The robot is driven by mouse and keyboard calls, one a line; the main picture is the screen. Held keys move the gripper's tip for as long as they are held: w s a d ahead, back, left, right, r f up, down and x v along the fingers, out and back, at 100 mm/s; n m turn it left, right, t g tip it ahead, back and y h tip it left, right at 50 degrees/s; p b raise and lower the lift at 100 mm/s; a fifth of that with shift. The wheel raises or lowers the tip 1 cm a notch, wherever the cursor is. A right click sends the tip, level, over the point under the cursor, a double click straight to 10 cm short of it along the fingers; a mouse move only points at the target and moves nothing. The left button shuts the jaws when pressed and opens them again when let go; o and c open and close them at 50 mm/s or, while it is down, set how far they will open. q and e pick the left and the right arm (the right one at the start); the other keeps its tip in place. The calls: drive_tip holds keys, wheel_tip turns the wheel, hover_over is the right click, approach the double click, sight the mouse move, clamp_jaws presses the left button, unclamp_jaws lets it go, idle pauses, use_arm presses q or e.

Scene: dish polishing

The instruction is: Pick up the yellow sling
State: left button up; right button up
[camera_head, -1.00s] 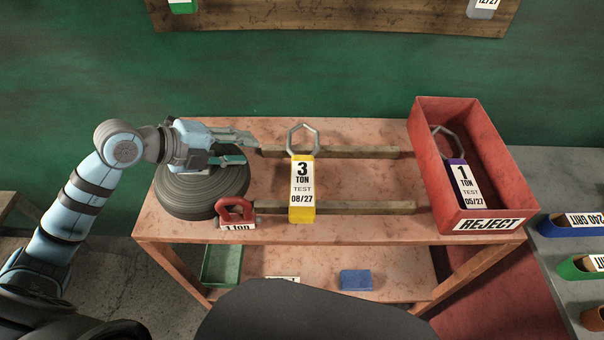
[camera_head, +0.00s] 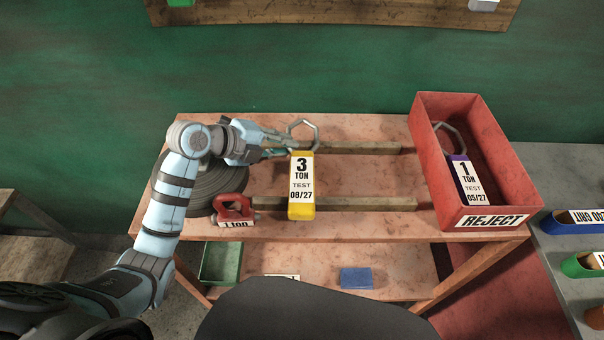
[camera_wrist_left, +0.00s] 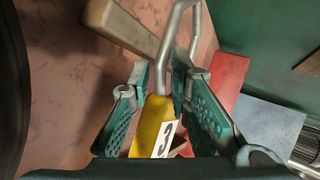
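The yellow sling (camera_head: 302,212) lies across two wooden slats on the table. It bears a "3 TON TEST 08/27" label, and its metal ring (camera_head: 317,133) points to the back. My left gripper (camera_head: 284,146) is beside the ring's base, reaching in from the left. In the left wrist view, the yellow sling (camera_wrist_left: 150,125) and its bent metal ring (camera_wrist_left: 180,60) sit between the fingers of the gripper (camera_wrist_left: 175,85). The fingers are spread, with a gap visible at the metal; contact is unclear. My right gripper is not in view.
A dark round coil (camera_head: 200,185) and a red shackle marked "1 ton" (camera_head: 234,208) are left of the sling. A red REJECT box (camera_head: 430,150) at right holds a purple sling (camera_head: 456,172). Wooden slats (camera_head: 365,204) cross the table; the space between sling and box is clear.

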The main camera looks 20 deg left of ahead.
use_arm(q)
clamp_jaws()
wheel_tip(320, 180, up, 20)
drive_tip(key=p, duration=0.3)
drive_tip(key=shift+p, duration=0.3)
idle(0.3)
